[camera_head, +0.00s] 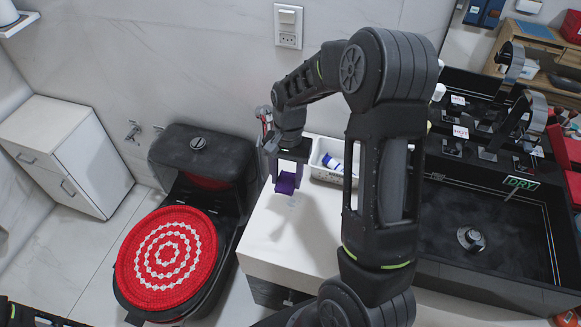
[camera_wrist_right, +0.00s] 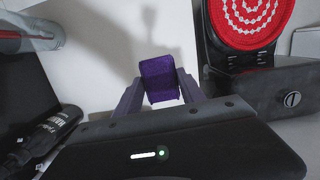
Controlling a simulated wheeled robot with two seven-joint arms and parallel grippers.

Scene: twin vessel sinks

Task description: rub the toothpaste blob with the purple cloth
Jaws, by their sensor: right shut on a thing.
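The purple cloth (camera_head: 286,183) is held between the fingers of my right gripper (camera_head: 288,172), over the white counter (camera_head: 285,240) near its left edge. In the right wrist view the cloth (camera_wrist_right: 159,80) shows as a folded purple piece between the two fingers of my right gripper (camera_wrist_right: 160,98), which is shut on it. A faint pale mark lies on the counter just below the cloth in the head view; I cannot tell surely that it is the toothpaste blob. Whether the cloth touches the counter is unclear. My left gripper is out of view.
A white tray (camera_head: 318,166) with small items stands right behind the gripper. A black sink (camera_head: 465,270) lies to the right, with taps (camera_head: 490,150) behind it. A toilet with a red patterned cover (camera_head: 135,265) stands left of the counter. The counter's front is clear.

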